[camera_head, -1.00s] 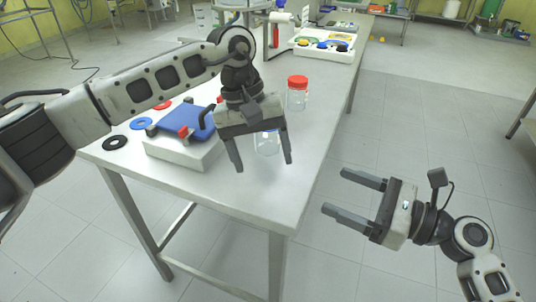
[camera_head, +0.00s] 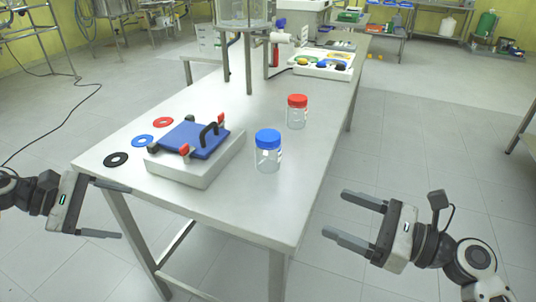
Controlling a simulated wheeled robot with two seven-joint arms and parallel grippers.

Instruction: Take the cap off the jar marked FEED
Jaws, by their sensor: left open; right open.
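A clear jar with a blue cap (camera_head: 268,150) stands upright on the steel table, right of the white block. A second clear jar with a red cap (camera_head: 297,111) stands upright farther back. Both caps sit on their jars. I cannot read FEED on either jar. My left gripper (camera_head: 122,212) is open and empty beside the table's left front edge, well left of both jars. My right gripper (camera_head: 334,213) is open and empty, off the table's right side, to the right of and apart from the blue-capped jar.
A white block with a blue hinged plate and black handle (camera_head: 197,140) stands left of the jars. Red, blue and black rings (camera_head: 117,159) lie by the table's left edge. A white tray with coloured knobs (camera_head: 321,64) and a framed stand (camera_head: 248,60) are farther back. The front right tabletop is clear.

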